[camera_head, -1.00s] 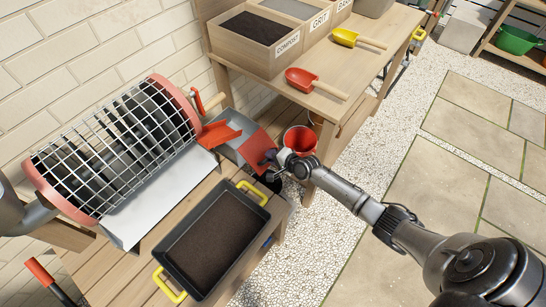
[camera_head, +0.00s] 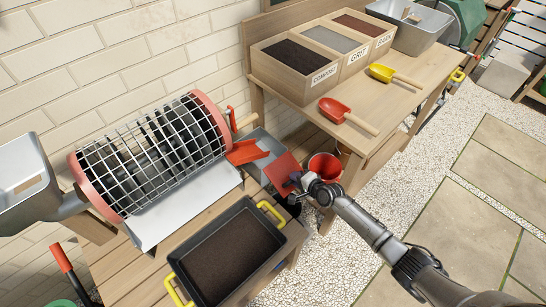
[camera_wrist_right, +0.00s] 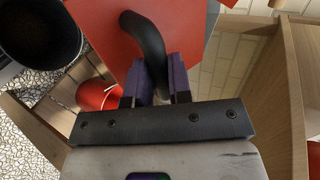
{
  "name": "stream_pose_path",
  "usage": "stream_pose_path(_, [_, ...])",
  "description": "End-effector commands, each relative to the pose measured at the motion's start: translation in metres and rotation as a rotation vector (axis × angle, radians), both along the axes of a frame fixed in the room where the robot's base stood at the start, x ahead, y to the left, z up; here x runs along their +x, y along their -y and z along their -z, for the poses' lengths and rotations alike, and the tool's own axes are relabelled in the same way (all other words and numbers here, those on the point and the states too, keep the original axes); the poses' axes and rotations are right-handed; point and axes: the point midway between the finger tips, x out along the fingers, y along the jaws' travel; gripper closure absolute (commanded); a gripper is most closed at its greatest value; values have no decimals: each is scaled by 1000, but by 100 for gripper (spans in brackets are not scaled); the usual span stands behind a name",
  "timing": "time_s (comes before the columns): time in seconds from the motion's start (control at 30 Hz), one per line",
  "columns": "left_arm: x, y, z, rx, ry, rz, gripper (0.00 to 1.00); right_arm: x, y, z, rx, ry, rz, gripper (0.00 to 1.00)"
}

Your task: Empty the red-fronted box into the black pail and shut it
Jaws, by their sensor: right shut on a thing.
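The red-fronted box (camera_head: 264,144) is a grey open-topped drawer with a red front plate (camera_head: 286,170), at the right end of the mesh drum. Its inside is mostly hidden behind a red chute. In the right wrist view the red front (camera_wrist_right: 105,25) carries a curved black handle (camera_wrist_right: 146,42). My right gripper (camera_head: 297,183) is at this front, its purple-padded fingers (camera_wrist_right: 163,82) shut around the handle. A black pail (camera_wrist_right: 42,30) shows at the upper left of the wrist view, below the front. In the head view it is mostly hidden by my gripper. My left gripper is out of view.
A mesh drum (camera_head: 150,145) with a red chute (camera_head: 246,151) stands left of the box. A black tray of dark soil (camera_head: 176,266) with yellow handles lies in front. A red bucket (camera_head: 324,166) is right of my gripper. The bench (camera_head: 372,84) behind holds labelled bins and scoops.

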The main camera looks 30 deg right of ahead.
Motion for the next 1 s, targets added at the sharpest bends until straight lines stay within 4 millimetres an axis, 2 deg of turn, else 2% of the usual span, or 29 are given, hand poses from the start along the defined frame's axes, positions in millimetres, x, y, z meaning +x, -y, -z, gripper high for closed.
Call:
stream_pose_path(0.03, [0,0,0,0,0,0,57,5,-2,-7,0,16,-1,100])
stream_pose_path(0.47, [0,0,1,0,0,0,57,5,-2,-5,0,15,-1,100])
stream_pose_path(1.0, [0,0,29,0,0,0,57,14,-3,22,0,15,-2,100])
